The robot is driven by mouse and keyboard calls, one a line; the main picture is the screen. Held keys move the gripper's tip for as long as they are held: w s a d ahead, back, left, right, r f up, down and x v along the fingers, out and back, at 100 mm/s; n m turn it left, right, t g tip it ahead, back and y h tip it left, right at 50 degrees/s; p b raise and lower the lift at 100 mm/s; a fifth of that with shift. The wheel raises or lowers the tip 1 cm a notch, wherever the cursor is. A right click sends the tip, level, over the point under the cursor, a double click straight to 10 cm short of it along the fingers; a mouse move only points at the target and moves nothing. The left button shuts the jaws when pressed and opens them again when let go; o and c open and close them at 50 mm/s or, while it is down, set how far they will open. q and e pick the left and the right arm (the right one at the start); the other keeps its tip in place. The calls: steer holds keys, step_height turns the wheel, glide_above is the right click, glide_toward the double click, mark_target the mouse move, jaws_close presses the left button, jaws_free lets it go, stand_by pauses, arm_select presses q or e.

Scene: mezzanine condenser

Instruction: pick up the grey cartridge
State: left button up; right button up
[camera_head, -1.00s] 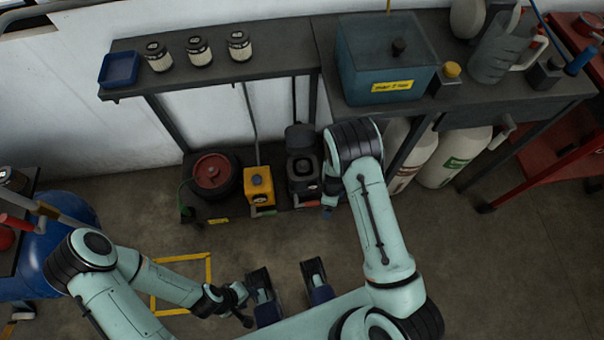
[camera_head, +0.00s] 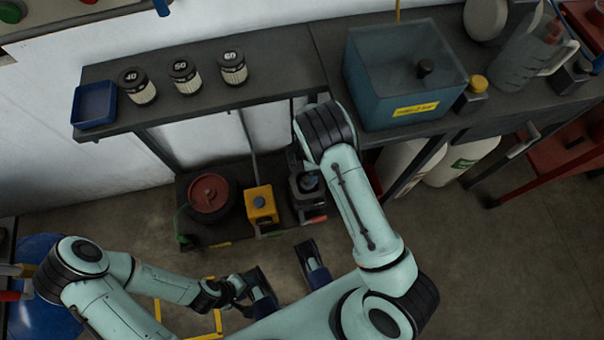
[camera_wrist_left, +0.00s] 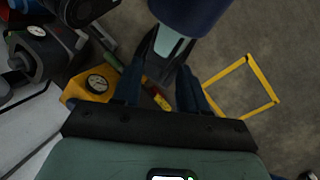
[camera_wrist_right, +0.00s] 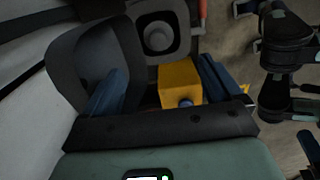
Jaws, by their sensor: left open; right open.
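Three cartridges with black caps and pale ribbed bodies stand upright on the upper shelf in the head view, marked 40 (camera_head: 137,86), 50 (camera_head: 185,77) and 60 (camera_head: 232,67). None is clearly grey. In the right wrist view, a grey round piece (camera_wrist_right: 157,36) sits inside an open dark housing; I cannot tell if it is a cartridge. My right gripper (camera_wrist_right: 162,92) is open and empty near that housing; my own arm hides it in the head view. My left gripper (camera_head: 243,297) is open and low over the floor, with nothing between its fingers (camera_wrist_left: 160,90).
A blue tray (camera_head: 94,104) lies left of the cartridges. A blue tank (camera_head: 385,90) stands on the right bench. A yellow box (camera_head: 261,206) and a red-lidded drum (camera_head: 211,200) stand on the low shelf. A yellow frame (camera_wrist_left: 245,88) marks the floor.

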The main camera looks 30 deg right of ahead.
mark_target(307, 179)
steer(key=f, duration=0.2)
steer(key=f+b, duration=0.1)
steer(key=f, duration=0.5)
steer(key=shift+s+b, duration=0.25)
steer(key=shift+b, duration=0.05)
steer(key=f, duration=0.2)
steer(key=f+b, duration=0.1)
steer(key=shift+w+f, duration=0.35)
steer(key=shift+f, duration=0.6)
arm_select(q)
steer(key=f, duration=0.1)
steer(key=w+f, duration=0.1)
steer(key=shift+w+a+f+t, duration=0.25)
steer(key=shift+a+f+t, duration=0.05)
steer(key=shift+f+t, duration=0.1)
arm_select(e)
steer(key=shift+w, duration=0.1)
steer(key=c, duration=1.6)
steer(key=shift+r, duration=0.15)
